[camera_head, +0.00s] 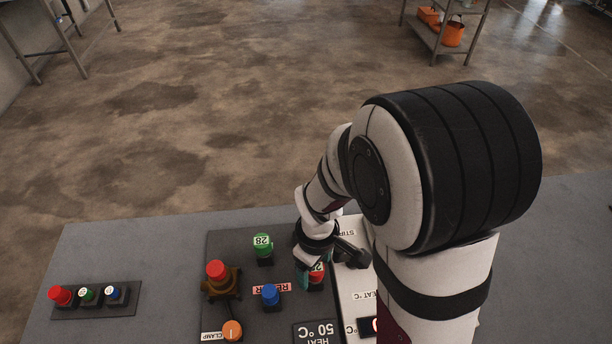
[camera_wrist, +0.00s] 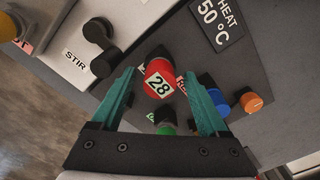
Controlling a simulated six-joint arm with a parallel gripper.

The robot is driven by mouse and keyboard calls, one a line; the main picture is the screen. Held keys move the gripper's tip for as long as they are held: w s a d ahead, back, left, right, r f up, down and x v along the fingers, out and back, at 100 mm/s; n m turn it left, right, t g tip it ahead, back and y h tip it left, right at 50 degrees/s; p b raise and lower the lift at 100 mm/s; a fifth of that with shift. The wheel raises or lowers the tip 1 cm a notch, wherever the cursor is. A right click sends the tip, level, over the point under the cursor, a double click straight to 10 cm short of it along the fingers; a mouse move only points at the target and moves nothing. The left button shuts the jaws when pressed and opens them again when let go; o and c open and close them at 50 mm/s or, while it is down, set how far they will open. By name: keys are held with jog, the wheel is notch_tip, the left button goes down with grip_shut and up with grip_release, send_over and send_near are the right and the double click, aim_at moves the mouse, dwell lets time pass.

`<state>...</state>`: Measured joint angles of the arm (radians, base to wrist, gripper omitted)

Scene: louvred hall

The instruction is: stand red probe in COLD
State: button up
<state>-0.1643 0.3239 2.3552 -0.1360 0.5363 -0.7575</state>
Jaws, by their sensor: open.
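A red-capped piece labelled 28 (camera_wrist: 159,82) stands between the fingers of my gripper (camera_wrist: 162,92) in the wrist view; in the head view its red top (camera_head: 316,274) shows partly behind the gripper. My gripper (camera_head: 308,268) is open, its teal fingers on either side of the red piece; I cannot tell whether they touch it. Other red tops are one on a brown clamp-like fitting (camera_head: 216,270) and one on the small dark rack (camera_head: 62,296) at far left. I cannot tell which is the red probe. No COLD label is readable.
A green piece labelled 28 (camera_head: 263,243), a blue piece (camera_head: 270,294) and an orange knob (camera_head: 232,330) stand on the dark panel (camera_head: 222,240). A HEAT 50 °C plate (camera_head: 317,333) lies near the front. A white unit with a STIR label (camera_wrist: 76,56) adjoins the panel. Grey tabletop (camera_head: 170,255) is clear between rack and panel.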

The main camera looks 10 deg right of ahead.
jog(key=shift+f, duration=0.55)
grip_shut()
dwell(1.2)
